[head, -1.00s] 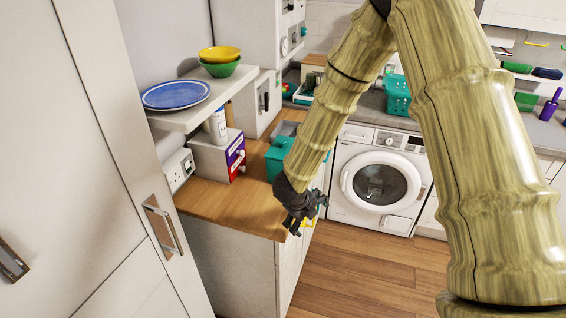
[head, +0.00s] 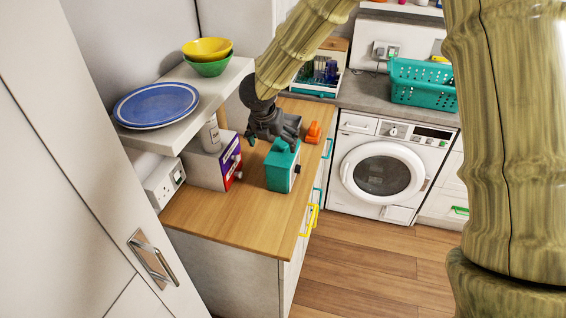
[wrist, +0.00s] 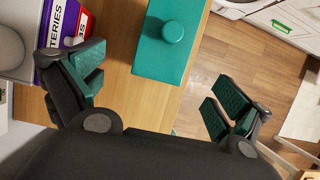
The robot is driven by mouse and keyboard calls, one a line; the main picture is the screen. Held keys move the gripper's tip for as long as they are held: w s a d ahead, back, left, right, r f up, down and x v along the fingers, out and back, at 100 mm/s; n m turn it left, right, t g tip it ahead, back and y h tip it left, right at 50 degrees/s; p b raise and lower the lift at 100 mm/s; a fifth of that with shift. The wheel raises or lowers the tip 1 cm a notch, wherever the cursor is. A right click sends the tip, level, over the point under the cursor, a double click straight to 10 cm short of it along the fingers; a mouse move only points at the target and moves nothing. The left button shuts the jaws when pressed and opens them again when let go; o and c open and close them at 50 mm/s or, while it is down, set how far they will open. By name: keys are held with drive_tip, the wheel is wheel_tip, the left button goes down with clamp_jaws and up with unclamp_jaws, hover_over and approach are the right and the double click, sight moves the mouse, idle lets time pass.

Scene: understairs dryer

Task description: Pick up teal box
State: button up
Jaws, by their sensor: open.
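My gripper (head: 270,140) is above and just behind the box in the head view. In the wrist view my gripper (wrist: 160,100) has its two teal-padded fingers spread wide, with nothing between the tips. The box lies beyond the fingertips, and I cannot tell the exact gap.
A purple, white and red batteries box (head: 229,158) stands left of the teal box. An orange object (head: 313,133) lies at the back right. A shelf (head: 222,97) with a blue plate and bowls overhangs the left. The counter's front is clear.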

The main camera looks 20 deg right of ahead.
sight(281, 156)
drive_tip(key=shift+f, duration=0.35)
drive_tip(key=shift+s+d+f+p, duration=0.1)
drive_tip(key=shift+d+f+p, duration=0.05)
drive_tip(key=shift+f+p, duration=0.15)
drive_tip(key=x, duration=0.2)
drive_tip(key=p+x, duration=0.1)
drive_tip(key=x, duration=0.1)
drive_tip(key=shift+d+r, duration=0.15)
drive_tip(key=shift+d, duration=0.25)
drive_tip(key=p+x, duration=0.2)
drive_tip(key=x, duration=0.1)
drive_tip(key=shift+w+p, duration=0.3)
drive_tip(key=shift+w, duration=0.05)
drive_tip(key=shift+x, duration=0.95)
drive_tip(key=shift+s, duration=0.1)
drive_tip(key=c, duration=2)
drive_tip(key=shift+c, duration=0.4)
